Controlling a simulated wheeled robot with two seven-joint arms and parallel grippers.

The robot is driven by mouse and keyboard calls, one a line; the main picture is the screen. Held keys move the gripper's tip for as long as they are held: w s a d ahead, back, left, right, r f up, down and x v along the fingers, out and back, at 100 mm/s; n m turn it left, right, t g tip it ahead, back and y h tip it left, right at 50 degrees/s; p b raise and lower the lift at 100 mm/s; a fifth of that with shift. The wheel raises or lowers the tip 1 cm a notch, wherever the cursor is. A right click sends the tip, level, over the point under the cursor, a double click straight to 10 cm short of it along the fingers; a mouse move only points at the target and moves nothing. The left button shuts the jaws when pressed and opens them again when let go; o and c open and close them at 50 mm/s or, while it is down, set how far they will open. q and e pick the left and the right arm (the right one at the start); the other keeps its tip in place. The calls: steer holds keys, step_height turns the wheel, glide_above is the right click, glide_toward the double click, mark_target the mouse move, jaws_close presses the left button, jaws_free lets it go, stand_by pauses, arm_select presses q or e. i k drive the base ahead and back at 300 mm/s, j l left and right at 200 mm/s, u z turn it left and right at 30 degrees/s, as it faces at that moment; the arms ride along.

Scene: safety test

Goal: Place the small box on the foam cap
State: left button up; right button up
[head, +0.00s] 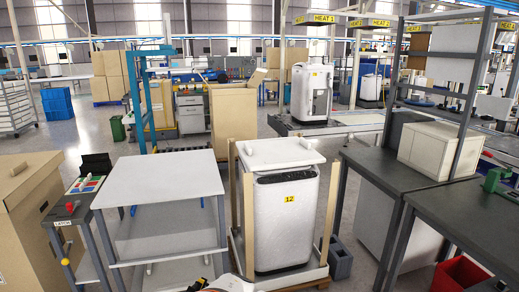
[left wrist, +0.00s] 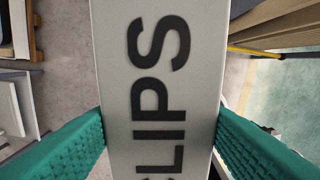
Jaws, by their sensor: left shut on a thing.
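The small box (left wrist: 120,95) is pale with "CLIPS" in dark letters and fills the middle of the left wrist view. My left gripper (left wrist: 161,128) has its teal ridged fingers on both sides of the box and is shut on it. The foam cap (head: 280,153) is a white slab lying on top of the white appliance (head: 286,220) marked 12, in the middle of the head view. The box is not clearly seen in the head view. A white and dark part at the bottom edge there may be mine. My right gripper is not in view.
Wooden posts (head: 249,225) stand at the appliance's corners. A grey-topped table (head: 160,180) is left of it, and a dark workbench (head: 400,170) with a white cabinet (head: 437,150) is right. An open carton (head: 233,115) stands behind. A red bin (head: 460,275) is at lower right.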

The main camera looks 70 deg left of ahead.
mark_target(277, 148)
steer(key=i+j+u, duration=0.2)
steer(key=u, duration=0.2)
steer(key=i+j+u, duration=0.2)
steer(key=u, duration=0.25)
steer(key=i+j+u, duration=0.2)
steer(key=u, duration=0.2)
steer(key=i+u, duration=0.3)
steer(key=u, duration=0.15)
